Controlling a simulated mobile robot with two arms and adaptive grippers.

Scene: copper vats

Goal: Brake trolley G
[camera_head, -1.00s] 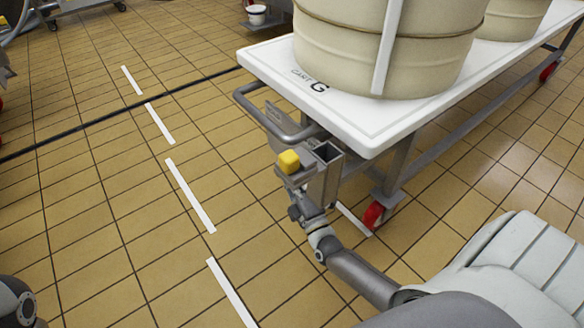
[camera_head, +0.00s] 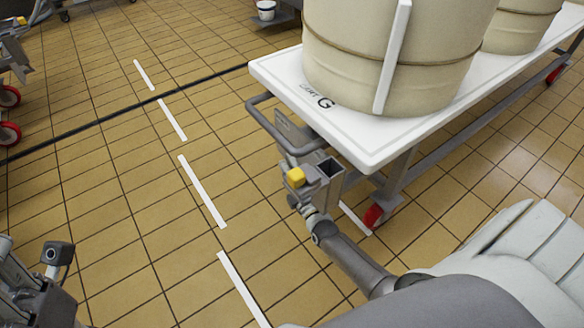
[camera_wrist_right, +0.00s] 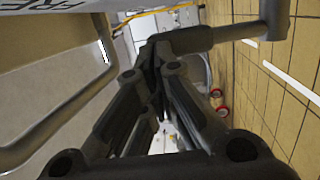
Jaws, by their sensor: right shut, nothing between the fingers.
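Trolley G (camera_head: 365,152) has a white top marked "CART G", with a grey loop handle (camera_head: 262,118) at its near end. A small grey plate (camera_head: 286,122) sits inside the handle. My right gripper (camera_wrist_right: 157,75) is shut and empty. In its wrist view a dark bar (camera_wrist_right: 215,37) crosses at the fingertips; I cannot tell whether they touch. In the head view my right arm reaches this end, its fingers mostly hidden. My left gripper (camera_head: 45,290) is partly in view at lower left, its fingers unclear.
Large beige vats (camera_head: 395,60) stand on the trolley. A red caster (camera_head: 373,215) is under its near end. Another trolley with red wheels (camera_head: 8,133) is at far left. The tiled floor (camera_head: 130,190) between, with white dashes, is clear.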

